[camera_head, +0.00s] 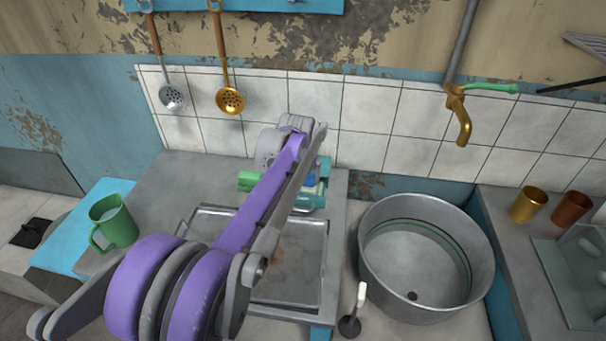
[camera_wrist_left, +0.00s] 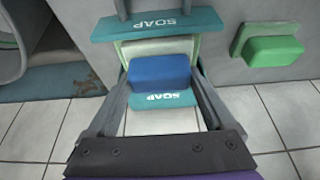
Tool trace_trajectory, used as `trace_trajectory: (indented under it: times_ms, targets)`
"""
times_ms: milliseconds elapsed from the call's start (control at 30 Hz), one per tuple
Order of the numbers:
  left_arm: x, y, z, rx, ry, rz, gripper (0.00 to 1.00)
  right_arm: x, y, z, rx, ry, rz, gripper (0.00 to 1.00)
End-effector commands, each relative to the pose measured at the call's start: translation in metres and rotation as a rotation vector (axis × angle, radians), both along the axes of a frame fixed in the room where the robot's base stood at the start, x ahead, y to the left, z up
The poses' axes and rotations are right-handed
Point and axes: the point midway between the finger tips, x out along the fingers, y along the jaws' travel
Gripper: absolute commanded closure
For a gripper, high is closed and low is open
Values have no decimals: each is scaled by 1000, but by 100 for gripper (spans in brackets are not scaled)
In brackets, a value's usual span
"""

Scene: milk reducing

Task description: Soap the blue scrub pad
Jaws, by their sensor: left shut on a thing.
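The blue scrub pad (camera_wrist_left: 160,73) is between the fingers of my left gripper (camera_wrist_left: 161,68), which is shut on it. In the head view a small part of the blue pad (camera_head: 310,180) shows beside my purple arm, at the back of the counter. A teal soap holder marked SOAP (camera_wrist_left: 160,24) lies around the pad, with a pale block (camera_wrist_left: 158,46), perhaps the soap, right by the pad. I cannot tell whether pad and block touch. The holder also shows in the head view (camera_head: 312,202), partly hidden by my arm. My right gripper is not in view.
A green pad (camera_wrist_left: 272,48) lies beside the soap holder on the grey counter. A metal tray (camera_head: 325,265) lies under my arm. A round metal basin (camera_head: 483,262) stands to the right below a brass tap (camera_head: 462,120). A green mug (camera_head: 118,225) stands left.

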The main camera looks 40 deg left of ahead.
Motion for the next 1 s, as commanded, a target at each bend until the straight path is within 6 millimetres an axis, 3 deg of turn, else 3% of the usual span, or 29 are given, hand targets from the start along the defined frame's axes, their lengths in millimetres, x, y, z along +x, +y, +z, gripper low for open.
trace_trajectory:
  times_ms: [267, 1000]
  targets:
    - [0, 0, 4, -2, 1, 0, 58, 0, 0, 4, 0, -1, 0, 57]
    - [0, 0, 64, 0, 1, 0, 58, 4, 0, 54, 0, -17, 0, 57]
